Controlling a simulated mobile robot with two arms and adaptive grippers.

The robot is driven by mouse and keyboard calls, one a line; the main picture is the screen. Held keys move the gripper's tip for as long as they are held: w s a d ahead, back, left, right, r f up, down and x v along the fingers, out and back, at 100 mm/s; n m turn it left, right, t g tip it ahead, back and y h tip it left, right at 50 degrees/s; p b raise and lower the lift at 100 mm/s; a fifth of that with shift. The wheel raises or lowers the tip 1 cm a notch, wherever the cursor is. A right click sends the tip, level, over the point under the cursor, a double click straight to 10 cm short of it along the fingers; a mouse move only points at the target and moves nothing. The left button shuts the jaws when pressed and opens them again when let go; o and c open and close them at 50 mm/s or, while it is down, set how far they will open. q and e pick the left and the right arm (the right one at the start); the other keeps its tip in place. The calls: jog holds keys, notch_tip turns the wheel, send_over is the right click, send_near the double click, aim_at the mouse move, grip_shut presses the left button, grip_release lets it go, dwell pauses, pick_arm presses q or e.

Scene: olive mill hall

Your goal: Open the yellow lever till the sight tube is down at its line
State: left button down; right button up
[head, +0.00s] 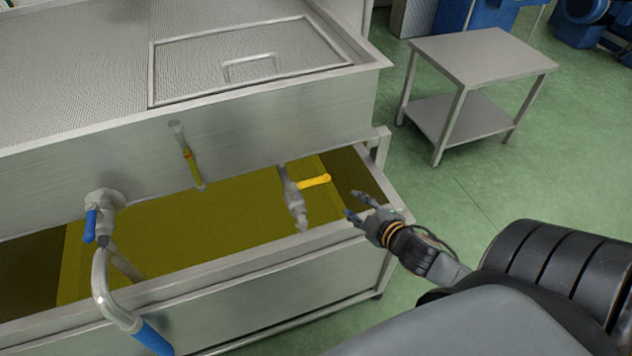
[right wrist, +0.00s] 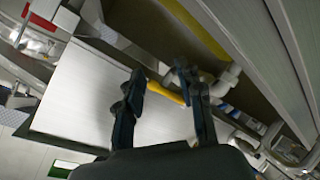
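The yellow lever (head: 314,181) sticks out to the right from a metal drain valve (head: 294,200) on the tank front. The sight tube (head: 188,158) is upright on the tank front, left of the valve. Yellow liquid shows in its lower part; its line is too small to make out surely. My right gripper (head: 357,205) is open and empty, to the right of and slightly below the lever, apart from it. In the right wrist view the yellow lever (right wrist: 170,96) appears between the spread fingers, beyond them. My left gripper is not in view.
A trough (head: 262,262) with yellow-green liquid sits below the valve. A bent pipe (head: 103,285) with a blue-handled valve (head: 90,225) stands at left. A perforated lid (head: 250,62) lies on the tank top. A steel side table (head: 482,58) stands on clear green floor.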

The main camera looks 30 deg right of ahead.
aim_at(320, 182)
notch_tip(320, 182, up, 5)
jog(key=d+n+y, duration=0.3)
jog(key=n+y, duration=0.7)
jog(key=n, duration=0.3)
jog(key=x, duration=1.3)
jog(key=shift+w+a+f, duration=0.15)
jog(key=shift+f, duration=0.3)
jog(key=shift+c, duration=0.2)
grip_shut()
